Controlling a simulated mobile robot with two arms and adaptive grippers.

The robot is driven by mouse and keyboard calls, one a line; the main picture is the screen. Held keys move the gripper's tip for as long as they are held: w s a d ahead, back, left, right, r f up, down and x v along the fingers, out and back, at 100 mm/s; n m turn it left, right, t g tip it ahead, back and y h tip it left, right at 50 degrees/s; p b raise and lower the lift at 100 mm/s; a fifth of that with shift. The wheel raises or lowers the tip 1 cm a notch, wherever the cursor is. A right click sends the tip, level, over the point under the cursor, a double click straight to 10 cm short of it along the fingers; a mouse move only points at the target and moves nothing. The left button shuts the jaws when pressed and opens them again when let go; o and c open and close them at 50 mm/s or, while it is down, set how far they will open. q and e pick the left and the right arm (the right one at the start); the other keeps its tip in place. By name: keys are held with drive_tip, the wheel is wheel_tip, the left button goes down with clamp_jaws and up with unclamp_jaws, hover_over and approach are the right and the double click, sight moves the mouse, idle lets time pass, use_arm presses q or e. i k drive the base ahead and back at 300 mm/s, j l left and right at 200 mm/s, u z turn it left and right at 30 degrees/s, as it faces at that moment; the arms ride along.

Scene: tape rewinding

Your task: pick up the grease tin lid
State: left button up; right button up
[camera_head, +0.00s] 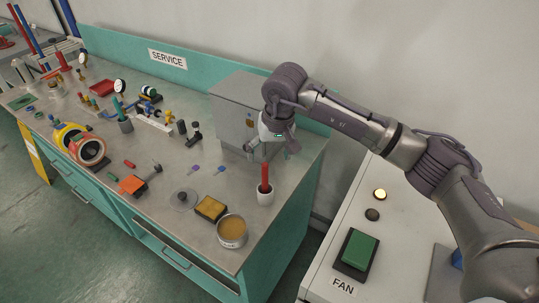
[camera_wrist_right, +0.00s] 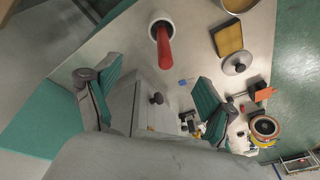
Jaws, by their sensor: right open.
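The grease tin lid (camera_head: 184,199) is a thin grey disc with a dark knob, lying flat on the service bench. It also shows in the right wrist view (camera_wrist_right: 238,64), beyond the right finger pad. The open grease tin (camera_head: 232,231), filled with tan grease, stands near the front right corner of the bench; its edge shows in the right wrist view (camera_wrist_right: 236,4). My right gripper (camera_head: 270,150) is open and empty in front of the grey cabinet, up and to the right of the lid and apart from it. Its green-padded fingers (camera_wrist_right: 157,77) are spread. My left gripper is not in view.
A white cup (camera_head: 265,197) with a red stick stands between my right gripper and the tin. A yellow sponge-like block (camera_head: 211,209) lies between lid and tin. The grey cabinet (camera_head: 236,112) stands behind. An orange tool (camera_head: 133,184) lies left of the lid.

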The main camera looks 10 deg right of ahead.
sight(182, 200)
drive_tip(key=k+j, duration=0.15)
drive_tip(key=k, duration=0.35)
drive_tip(key=k+j, duration=0.2)
drive_tip(key=k, duration=0.3)
drive_tip(key=k+j, duration=0.15)
drive_tip(key=k, duration=0.3)
